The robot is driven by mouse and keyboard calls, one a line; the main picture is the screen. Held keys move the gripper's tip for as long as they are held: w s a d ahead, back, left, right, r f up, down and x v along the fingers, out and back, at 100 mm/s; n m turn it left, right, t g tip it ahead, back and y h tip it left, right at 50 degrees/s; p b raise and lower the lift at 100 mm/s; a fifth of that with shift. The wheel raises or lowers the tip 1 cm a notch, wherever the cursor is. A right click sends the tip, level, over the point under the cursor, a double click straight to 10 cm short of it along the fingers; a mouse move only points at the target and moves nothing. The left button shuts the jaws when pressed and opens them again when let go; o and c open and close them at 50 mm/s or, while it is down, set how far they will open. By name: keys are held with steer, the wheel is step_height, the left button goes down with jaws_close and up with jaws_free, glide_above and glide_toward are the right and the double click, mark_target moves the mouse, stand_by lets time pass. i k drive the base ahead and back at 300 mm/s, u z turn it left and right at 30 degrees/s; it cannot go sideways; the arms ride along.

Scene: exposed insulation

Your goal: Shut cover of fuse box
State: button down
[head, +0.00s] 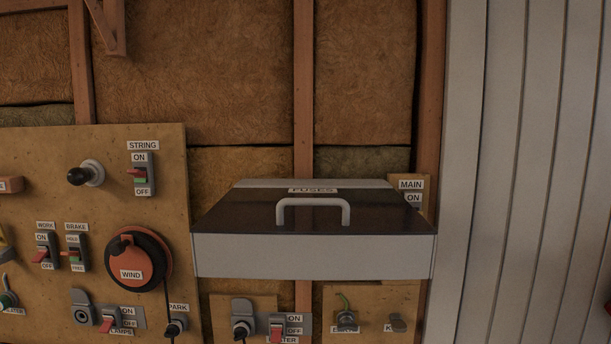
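The fuse box cover (245,213) is in the middle of the head view, a dark panel labelled FUSES. It stands out from the wall, roughly level, with its dark outer face up and a pale edge (315,257) towards me. It looks raised, with its back edge at the wall. A pale bar handle (313,203) sits on the dark face. The inside of the fuse box is hidden behind and under the cover. My gripper is not in view.
A switch board (60,150) fills the left, with a red WIND knob (133,268). A MAIN switch plate (411,186) is partly hidden behind the cover's right side. Small boards with a switch (277,328) and a socket (346,320) sit below. Pale corrugated wall (530,170) is at right.

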mark_target(250, 233)
steer(key=i, duration=0.85)
steer(key=z, duration=0.05)
